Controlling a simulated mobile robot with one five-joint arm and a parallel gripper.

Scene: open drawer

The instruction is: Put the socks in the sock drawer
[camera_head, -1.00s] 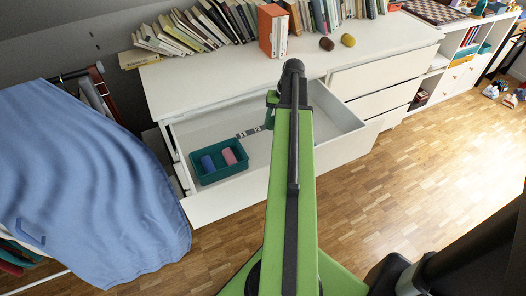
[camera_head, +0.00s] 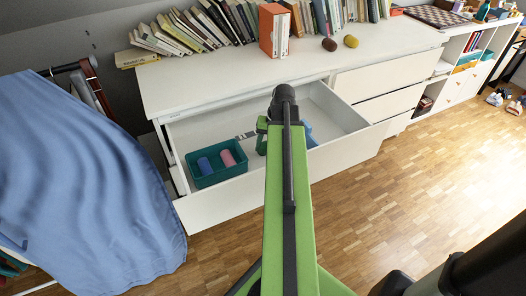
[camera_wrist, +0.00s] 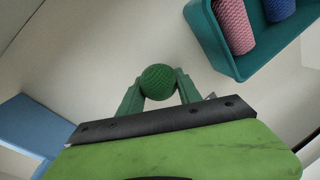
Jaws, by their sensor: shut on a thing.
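My gripper (camera_wrist: 158,90) is shut on a green rolled sock (camera_wrist: 159,79), which shows between the fingers in the wrist view. In the head view my gripper is partly behind my arm inside the open drawer (camera_head: 225,201), and the held sock is hidden. A teal box (camera_head: 194,178) stands in the drawer's left part, left of my gripper. It holds a blue rolled sock (camera_head: 205,165) and a pink rolled sock (camera_head: 228,158). A brown rolled sock (camera_head: 329,44) and a yellow one (camera_head: 351,41) lie on the dresser top (camera_head: 220,75).
A blue object (camera_head: 308,135) is in the drawer just right of my arm, partly hidden. A row of books and an orange holder (camera_head: 269,32) stand on the dresser. A blue cloth (camera_head: 80,170) hangs at the left. The drawer's right part looks bare.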

